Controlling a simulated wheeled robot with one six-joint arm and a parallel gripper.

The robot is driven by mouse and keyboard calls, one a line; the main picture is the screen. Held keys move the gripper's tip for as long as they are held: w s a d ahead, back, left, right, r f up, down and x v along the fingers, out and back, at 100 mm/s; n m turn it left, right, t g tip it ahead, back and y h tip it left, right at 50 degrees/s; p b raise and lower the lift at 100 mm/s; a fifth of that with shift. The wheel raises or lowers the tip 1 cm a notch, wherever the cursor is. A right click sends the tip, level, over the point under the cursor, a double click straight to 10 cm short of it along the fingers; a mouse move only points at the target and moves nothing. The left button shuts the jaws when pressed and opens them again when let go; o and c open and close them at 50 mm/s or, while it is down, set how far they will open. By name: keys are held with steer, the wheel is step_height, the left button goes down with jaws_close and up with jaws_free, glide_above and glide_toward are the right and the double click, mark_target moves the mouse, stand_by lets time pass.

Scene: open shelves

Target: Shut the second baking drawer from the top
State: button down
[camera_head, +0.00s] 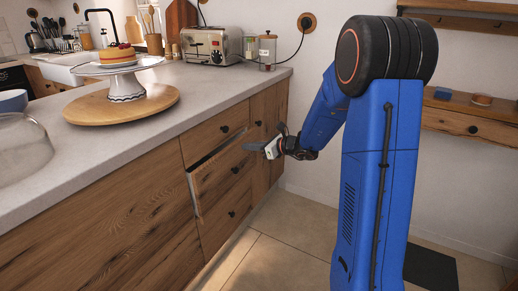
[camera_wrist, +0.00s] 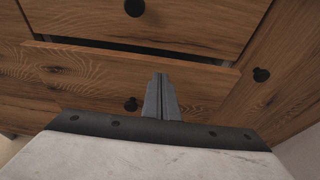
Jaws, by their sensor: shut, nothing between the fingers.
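The second drawer from the top (camera_head: 222,180) is wooden with a black knob and stands slightly open, its front out from the cabinet face. In the wrist view its front (camera_wrist: 85,75) shows a dark gap along the top edge, and its knob is just left of my fingers. The top drawer (camera_head: 213,132) above it looks closed. My gripper (camera_head: 268,148) is shut and empty. In the wrist view its fingertips (camera_wrist: 160,76) lie over the second drawer's front, right of the knob. I cannot tell whether they touch the wood.
A lower drawer (camera_head: 225,218) sits below, and a cabinet door with a black knob (camera_wrist: 261,74) is to the right. The counter (camera_head: 200,84) above holds a cake stand (camera_head: 125,85) and a toaster (camera_head: 210,45). The tiled floor in front is clear.

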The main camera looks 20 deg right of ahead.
mark_target(236, 141)
steer(key=shift+w+a, duration=0.65)
steer(key=shift+w, duration=0.2)
steer(key=w+a, duration=0.2)
steer(key=w, duration=0.1)
steer(key=shift+w+a, duration=0.15)
steer(key=shift+a, duration=0.2)
steer(key=shift+w+r, duration=0.15)
steer(key=shift+r, duration=0.1)
